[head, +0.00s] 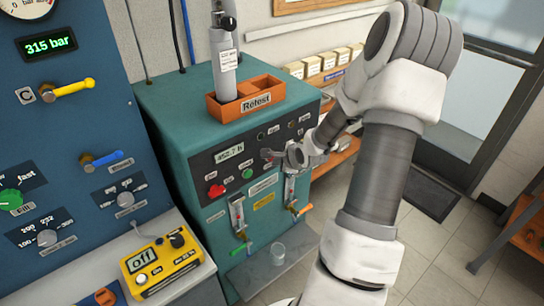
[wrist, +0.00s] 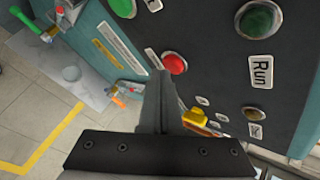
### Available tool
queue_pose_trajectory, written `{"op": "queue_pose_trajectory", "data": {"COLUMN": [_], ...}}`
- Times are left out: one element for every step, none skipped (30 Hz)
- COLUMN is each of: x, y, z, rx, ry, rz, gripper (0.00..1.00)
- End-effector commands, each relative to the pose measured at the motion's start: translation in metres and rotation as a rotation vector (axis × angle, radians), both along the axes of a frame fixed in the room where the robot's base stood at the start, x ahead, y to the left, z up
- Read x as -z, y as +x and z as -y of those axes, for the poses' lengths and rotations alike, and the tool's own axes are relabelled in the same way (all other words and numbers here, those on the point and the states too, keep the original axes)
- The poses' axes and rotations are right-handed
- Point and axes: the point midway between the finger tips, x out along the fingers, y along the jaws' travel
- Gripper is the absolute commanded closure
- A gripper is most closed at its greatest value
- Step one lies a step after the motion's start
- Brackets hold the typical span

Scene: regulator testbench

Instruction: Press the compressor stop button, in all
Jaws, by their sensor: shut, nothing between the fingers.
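The compressor is a teal cabinet (head: 160,105) with a dark control panel. In the wrist view, a round red button (wrist: 174,63) shows on that panel with a small label beside it; its label is unreadable. My gripper (wrist: 160,78) is shut and empty, its fingertips close beside the red button. I cannot tell whether they touch it. In the head view, my gripper (head: 272,157) is at the panel's right part and hides most of that button. A green button (head: 247,173) is just left of it, and a larger red knob (head: 215,190) is farther left.
A green "Run" lamp (wrist: 257,20) and a dark lamp (wrist: 255,113) are on the panel near the gripper. A yellow knob-like part (wrist: 198,118) is close by. Two gauges with coloured valve handles are below. An orange "Retest" tray (head: 225,112) with a cylinder stands on top.

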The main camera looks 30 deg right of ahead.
Motion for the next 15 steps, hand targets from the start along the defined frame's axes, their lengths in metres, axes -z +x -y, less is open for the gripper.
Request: {"op": "queue_pose_trajectory", "data": {"x": [-0.0018,-0.0017,-0.0014,-0.0011,-0.0008,-0.0003,0.0000,0.0001,0.0001,0.0002,0.0002,0.0002,0.0000,-0.0002,-0.0006], "y": [-0.0037,-0.0050,-0.0065,-0.0072,-0.0077,-0.0078,-0.0079,-0.0078,-0.0078,-0.0078,-0.0078,-0.0079,-0.0082,-0.0091,-0.0113], "z": [0.0002,0.0003,0.0004,0.0006,0.0007,0.0008,0.0008,0.0007,0.0007,0.0007,0.0007,0.0007,0.0008,0.0009,0.0013], "rx": [0.002,0.002,0.003,0.002,0.002,0.001,0.001,0.001,0.001,0.001,0.001,0.001,0.001,0.002,0.002], "ry": [0.002,0.002,0.002,0.001,0.001,0.000,0.000,0.000,0.000,0.000,0.000,0.000,0.000,0.001,0.001], "rz": [-0.001,-0.001,0.000,0.000,0.000,0.000,0.000,0.000,0.000,0.000,0.000,0.000,0.000,-0.001,-0.002], "gripper": [1.00,1.00,1.00,1.00,1.00,1.00,1.00,1.00,1.00,1.00,1.00,1.00,1.00,1.00,1.00]}}
